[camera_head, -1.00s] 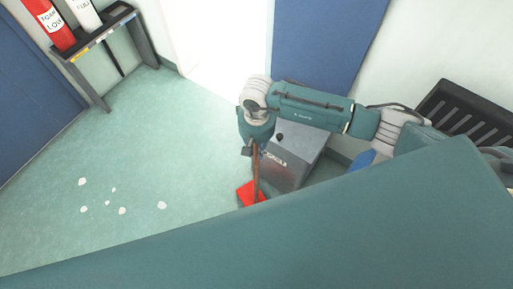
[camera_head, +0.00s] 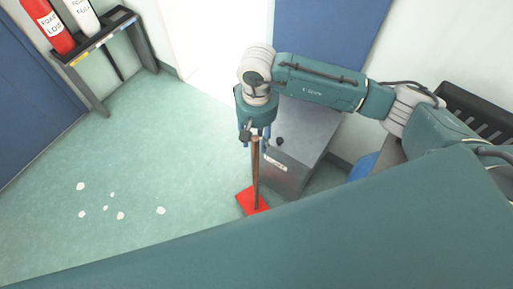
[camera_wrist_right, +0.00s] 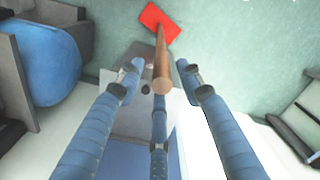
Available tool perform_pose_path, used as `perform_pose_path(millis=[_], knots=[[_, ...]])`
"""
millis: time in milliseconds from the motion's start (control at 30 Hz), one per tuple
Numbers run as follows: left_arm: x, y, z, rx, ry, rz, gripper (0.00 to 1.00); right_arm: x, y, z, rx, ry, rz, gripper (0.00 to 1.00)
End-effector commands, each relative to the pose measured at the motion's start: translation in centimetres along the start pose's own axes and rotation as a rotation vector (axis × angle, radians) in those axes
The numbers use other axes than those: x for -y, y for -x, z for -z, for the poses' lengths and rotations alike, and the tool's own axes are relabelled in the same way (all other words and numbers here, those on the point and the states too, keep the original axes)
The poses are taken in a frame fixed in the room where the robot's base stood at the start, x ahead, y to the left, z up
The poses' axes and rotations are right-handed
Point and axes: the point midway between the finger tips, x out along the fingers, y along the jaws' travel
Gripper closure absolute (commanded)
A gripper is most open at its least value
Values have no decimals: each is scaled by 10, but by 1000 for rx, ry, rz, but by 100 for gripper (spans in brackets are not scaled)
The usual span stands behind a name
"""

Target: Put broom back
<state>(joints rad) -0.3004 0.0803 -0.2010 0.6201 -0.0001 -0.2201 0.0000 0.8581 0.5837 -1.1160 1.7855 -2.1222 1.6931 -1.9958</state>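The broom's long brown handle (camera_head: 255,178) stands roughly upright at the centre of the head view, its lower end at a red square (camera_head: 246,202) on the floor. I cannot tell whether the red square is the broom's head or a floor marker. My right gripper (camera_head: 255,139) is over the handle's top, pointing down. In the right wrist view, the fingers of the right gripper (camera_wrist_right: 160,75) are spread, with visible gaps around the handle (camera_wrist_right: 162,65); it is open and holds nothing. My left gripper is in no view.
A grey metal box (camera_head: 300,150) stands close to the right of the broom. Several white scraps (camera_head: 120,215) lie on the floor at left. A dark stand (camera_head: 100,35) holds a red extinguisher (camera_head: 47,25) and a white one. A black slatted bench is at right. The middle floor is clear.

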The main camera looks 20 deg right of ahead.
Motion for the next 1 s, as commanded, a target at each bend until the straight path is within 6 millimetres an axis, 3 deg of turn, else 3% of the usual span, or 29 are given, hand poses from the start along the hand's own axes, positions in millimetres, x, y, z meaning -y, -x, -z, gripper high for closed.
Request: perform_pose_path(millis=[233, 833, 1000], knots=[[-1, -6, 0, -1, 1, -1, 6, 0, 29, 0, 0, 0, 0, 63], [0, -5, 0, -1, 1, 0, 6, 0, 33, 0, 1, 0, 0, 63], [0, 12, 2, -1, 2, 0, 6, 0, 51, 0, 0, 0, 0, 63]])
